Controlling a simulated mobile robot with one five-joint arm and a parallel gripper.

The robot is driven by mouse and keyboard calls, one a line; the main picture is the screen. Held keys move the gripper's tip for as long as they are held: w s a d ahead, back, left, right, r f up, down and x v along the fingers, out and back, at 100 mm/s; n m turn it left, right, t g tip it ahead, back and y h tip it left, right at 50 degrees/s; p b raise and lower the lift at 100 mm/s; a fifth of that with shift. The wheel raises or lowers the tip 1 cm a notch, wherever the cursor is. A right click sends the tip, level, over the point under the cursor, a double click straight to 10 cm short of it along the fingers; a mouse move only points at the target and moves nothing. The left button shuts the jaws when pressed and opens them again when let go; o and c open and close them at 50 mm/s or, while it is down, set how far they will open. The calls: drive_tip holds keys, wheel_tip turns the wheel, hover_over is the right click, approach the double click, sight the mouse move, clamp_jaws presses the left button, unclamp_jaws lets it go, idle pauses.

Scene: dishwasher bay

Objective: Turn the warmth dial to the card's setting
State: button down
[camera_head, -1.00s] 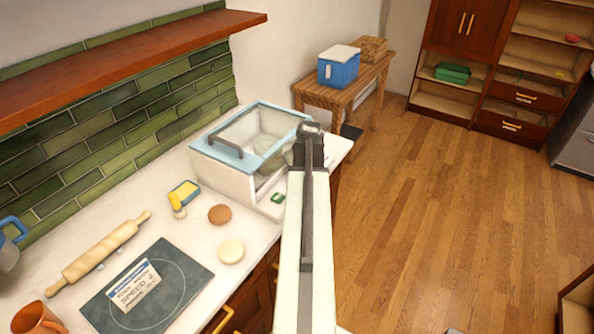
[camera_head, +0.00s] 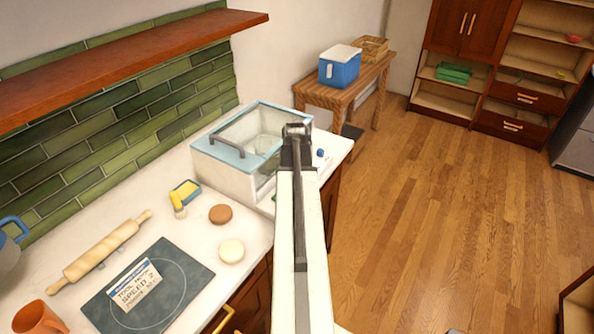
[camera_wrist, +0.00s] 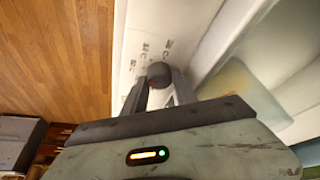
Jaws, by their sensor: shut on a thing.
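In the wrist view, a dark round dial (camera_wrist: 158,70) sits on a white panel (camera_wrist: 137,35) with small printed markings that are too blurred to read. My gripper (camera_wrist: 159,88) is shut on the dial, with its fingers on either side. In the head view, my arm hides the gripper and the dial, at the front of the blue-lidded glass-topped box (camera_head: 228,151). The card (camera_head: 134,285) stands on the dark hob plate at lower left; its large line looks like "SPEED 2", and the smaller lines are hard to read.
A small blue knob (camera_head: 320,152) shows right of my arm. The wooden floor at right is clear.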

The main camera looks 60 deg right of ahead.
drive_tip(key=c, duration=1)
unclamp_jaws()
drive_tip(key=shift+a+r+p, duration=0.2)
drive_tip(key=shift+r+p, duration=0.35)
drive_tip(key=p+v, duration=0.6)
drive_tip(key=v, duration=0.1)
drive_tip(key=shift+s+f, duration=0.1)
drive_tip(key=shift+s, duration=0.05)
